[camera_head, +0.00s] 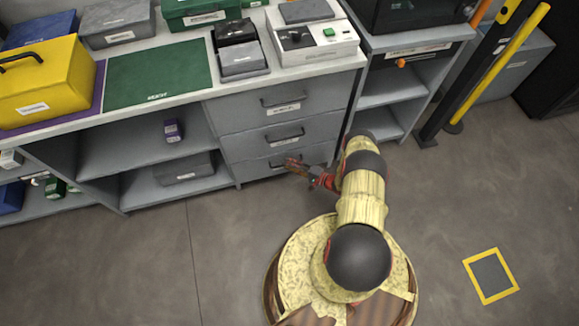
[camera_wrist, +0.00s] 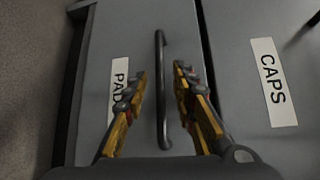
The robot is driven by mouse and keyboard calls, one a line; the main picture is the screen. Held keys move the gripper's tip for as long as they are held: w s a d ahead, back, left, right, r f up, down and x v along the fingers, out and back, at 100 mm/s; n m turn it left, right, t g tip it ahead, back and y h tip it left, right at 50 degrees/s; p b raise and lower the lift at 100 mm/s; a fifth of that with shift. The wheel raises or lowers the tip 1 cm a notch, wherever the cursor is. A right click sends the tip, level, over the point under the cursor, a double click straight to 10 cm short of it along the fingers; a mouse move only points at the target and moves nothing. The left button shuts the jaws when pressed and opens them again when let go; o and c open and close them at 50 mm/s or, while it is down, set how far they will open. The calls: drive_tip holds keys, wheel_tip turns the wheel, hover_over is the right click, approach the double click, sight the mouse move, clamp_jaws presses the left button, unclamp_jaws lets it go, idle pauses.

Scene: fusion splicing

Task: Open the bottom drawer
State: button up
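The bottom drawer (camera_head: 248,170) is the lowest of three grey drawers under the counter and looks shut. In the wrist view its grey front (camera_wrist: 98,60) carries a partly hidden white label starting "PAD". Its dark bar handle (camera_wrist: 162,120) runs up and down the picture. My gripper (camera_wrist: 160,74) is open, with one finger on each side of the handle; a gap shows on both sides. In the head view my gripper (camera_head: 297,164) is at the bottom drawer's front and hides part of its handle.
The middle drawer (camera_head: 240,140), labelled "CAPS" in the wrist view (camera_wrist: 285,60), and the top drawer (camera_head: 235,108) look shut. Open shelves (camera_head: 105,155) lie to the left. A yellow post (camera_head: 500,70) stands at the right. The floor before the drawers is clear except for my base.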

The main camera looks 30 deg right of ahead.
drive_tip(key=shift+c, duration=1)
clamp_jaws()
